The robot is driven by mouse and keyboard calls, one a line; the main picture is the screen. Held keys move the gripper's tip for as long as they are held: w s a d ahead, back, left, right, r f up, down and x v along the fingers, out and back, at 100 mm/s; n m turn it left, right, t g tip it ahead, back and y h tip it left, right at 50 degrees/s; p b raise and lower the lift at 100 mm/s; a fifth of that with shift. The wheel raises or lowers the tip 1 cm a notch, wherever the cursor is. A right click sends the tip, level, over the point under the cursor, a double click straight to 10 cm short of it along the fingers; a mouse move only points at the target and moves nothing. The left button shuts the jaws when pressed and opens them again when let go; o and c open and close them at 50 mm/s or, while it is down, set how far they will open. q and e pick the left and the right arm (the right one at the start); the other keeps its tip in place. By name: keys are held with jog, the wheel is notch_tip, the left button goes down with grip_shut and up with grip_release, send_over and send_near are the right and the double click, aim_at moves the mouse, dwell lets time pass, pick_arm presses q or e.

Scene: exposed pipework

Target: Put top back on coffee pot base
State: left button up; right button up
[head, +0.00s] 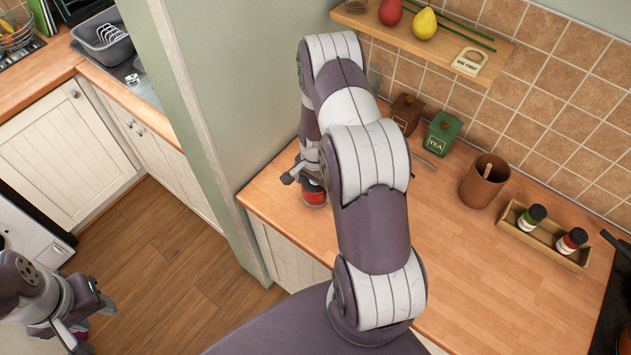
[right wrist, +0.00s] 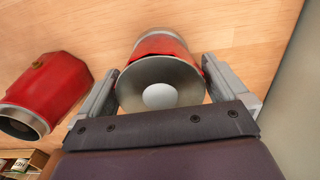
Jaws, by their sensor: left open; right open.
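Two red coffee pot parts show in the right wrist view. One red part with a wide silver rim (right wrist: 158,84) sits between the fingers of my right gripper (right wrist: 160,66), which is open around it. The other red part (right wrist: 52,88), with a silver rim at its lower end, lies apart to the left. I cannot tell for sure which is top and which is base. In the head view one red part (head: 313,193) shows on the counter under my right gripper (head: 298,178); the other is hidden, apparently behind my arm. My left gripper (head: 76,338) is open and empty above the floor.
The wooden counter (head: 470,235) has free room on the right. A brown cup (head: 484,181), a spice tray (head: 510,224), a green tea box (head: 441,134) and a brown box (head: 406,113) stand near the wall. A wall corner (head: 205,110) is close left of my right gripper.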

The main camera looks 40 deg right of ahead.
jog(key=shift+f, duration=0.9)
jog(key=shift+c, duration=0.3)
jog(key=c, duration=0.9)
jog(key=shift+r, duration=0.1)
jog(key=shift+w+d+r, duration=0.1)
jog(key=shift+r, duration=0.4)
notch_tip(320, 180, up, 8)
jog(key=b, duration=0.2)
jog(key=shift+b, duration=0.4)
jog(key=shift+r, duration=0.5)
